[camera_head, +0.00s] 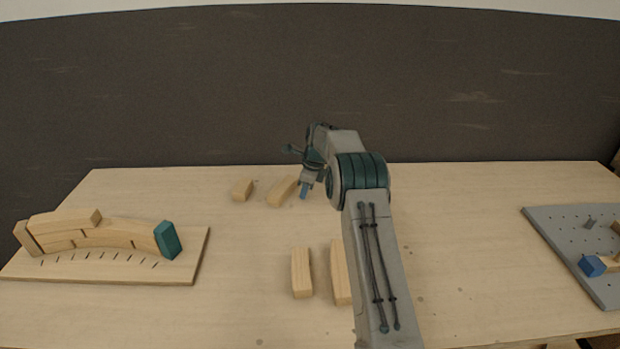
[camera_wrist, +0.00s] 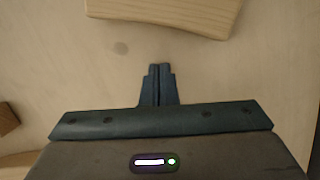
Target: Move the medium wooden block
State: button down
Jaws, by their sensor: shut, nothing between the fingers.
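Several loose wooden blocks of different lengths lie on the table. A short one (camera_head: 242,189) and a longer one (camera_head: 282,192) lie at the back. Two more, a left one (camera_head: 301,273) and a right one (camera_head: 341,273), lie nearer the front, the right one partly hidden by my arm. I cannot tell for certain which is the medium block. My gripper (camera_head: 304,190) is just right of the longer back block. In the wrist view my gripper (camera_wrist: 158,72) is shut and empty, with a curved wooden block (camera_wrist: 170,12) lying apart beyond its tips.
At the left, a wooden board (camera_head: 110,270) bears an arched row of wooden blocks with a teal block (camera_head: 168,239) at its right end. A grey perforated board (camera_head: 575,240) with a blue block (camera_head: 592,266) lies at the right.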

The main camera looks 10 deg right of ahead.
aim_at(281, 187)
jog(key=shift+w+a+r+p, duration=0.15)
jog(key=shift+w+a, duration=0.2)
jog(key=shift+a, duration=0.4)
jog(key=shift+w+a+p, duration=0.15)
jog(key=shift+w+a, duration=0.2)
jog(key=shift+a, duration=0.4)
jog(key=shift+a+r, duration=0.1)
jog(key=shift+a, duration=0.3)
jog(key=w+a+p, duration=0.2)
jog(key=a, duration=0.1)
jog(key=shift+s, duration=0.1)
jog(key=shift+a, duration=0.15)
